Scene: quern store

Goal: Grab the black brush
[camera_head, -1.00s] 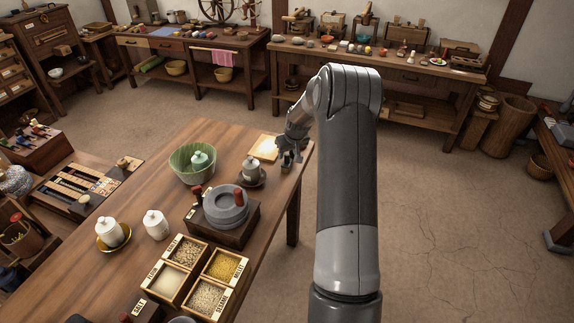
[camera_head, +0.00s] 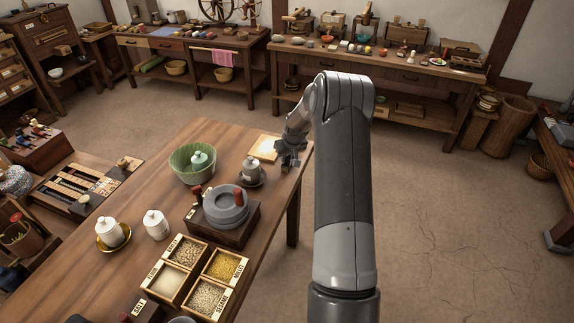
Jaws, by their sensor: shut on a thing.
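My gripper (camera_head: 287,162) is at the far right corner of the wooden table (camera_head: 130,215), low over the top. Its jaws are shut on a small dark thing, which I take to be the black brush (camera_head: 285,169). The brush is mostly hidden by the gripper and too small to show its shape. I cannot tell whether it touches the table.
Close left of the gripper are a lidded cup on a dark saucer (camera_head: 251,170) and a pale square board (camera_head: 264,147). A green bowl (camera_head: 193,163), a stone quern (camera_head: 226,206) and grain boxes (camera_head: 209,297) stand farther left and nearer.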

